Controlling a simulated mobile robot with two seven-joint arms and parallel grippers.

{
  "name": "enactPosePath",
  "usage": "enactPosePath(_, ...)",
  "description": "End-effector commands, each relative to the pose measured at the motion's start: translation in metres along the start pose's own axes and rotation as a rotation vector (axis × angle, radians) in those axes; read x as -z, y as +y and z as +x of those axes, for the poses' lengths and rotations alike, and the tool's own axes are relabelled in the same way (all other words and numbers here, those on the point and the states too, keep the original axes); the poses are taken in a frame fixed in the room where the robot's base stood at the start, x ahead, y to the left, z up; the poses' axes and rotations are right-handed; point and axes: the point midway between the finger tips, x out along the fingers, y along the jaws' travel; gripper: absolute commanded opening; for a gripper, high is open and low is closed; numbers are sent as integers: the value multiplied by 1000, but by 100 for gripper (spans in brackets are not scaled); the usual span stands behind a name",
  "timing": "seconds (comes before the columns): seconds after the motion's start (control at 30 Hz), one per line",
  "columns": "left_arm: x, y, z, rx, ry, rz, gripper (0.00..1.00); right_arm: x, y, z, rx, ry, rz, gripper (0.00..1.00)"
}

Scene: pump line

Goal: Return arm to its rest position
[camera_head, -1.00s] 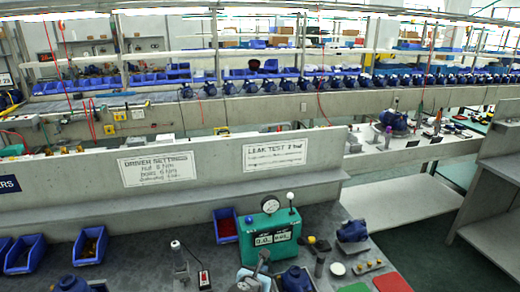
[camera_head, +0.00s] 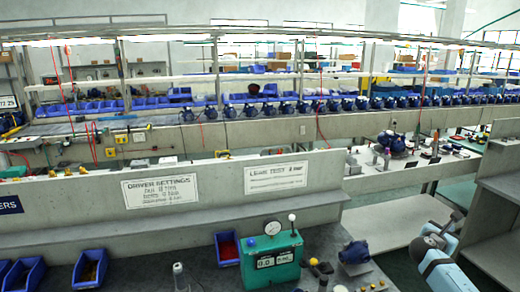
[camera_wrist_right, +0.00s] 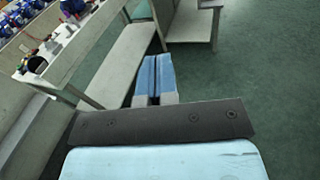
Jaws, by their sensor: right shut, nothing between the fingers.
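My right gripper (camera_wrist_right: 153,76) shows in the right wrist view with its two blue fingers pressed together and nothing between them. In the head view, the light blue and grey end of my right arm (camera_head: 441,262) is at the lower right, to the right of the workbench and apart from it. Below the gripper in the wrist view are green floor and a long pale shelf. My left gripper is in neither view.
A green test box (camera_head: 270,261) with a gauge stands on the bench, beside a red-filled blue bin (camera_head: 227,249) and a dark blue pump (camera_head: 355,253). A grey shelf unit (camera_head: 500,190) stands at right. Green floor (camera_wrist_right: 250,70) is open beyond the gripper.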

Motion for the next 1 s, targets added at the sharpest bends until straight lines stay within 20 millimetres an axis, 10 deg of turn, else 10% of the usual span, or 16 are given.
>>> enactPosePath(0.2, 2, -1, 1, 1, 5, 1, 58, -102, -73, 63, 101, -130, 64, 0)
enactPosePath(0.47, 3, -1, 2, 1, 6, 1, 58, -195, -139, 97, 178, -248, 124, 0)
enactPosePath(1.0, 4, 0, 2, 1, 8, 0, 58, -146, -30, 84, -331, 407, 1621, 0)
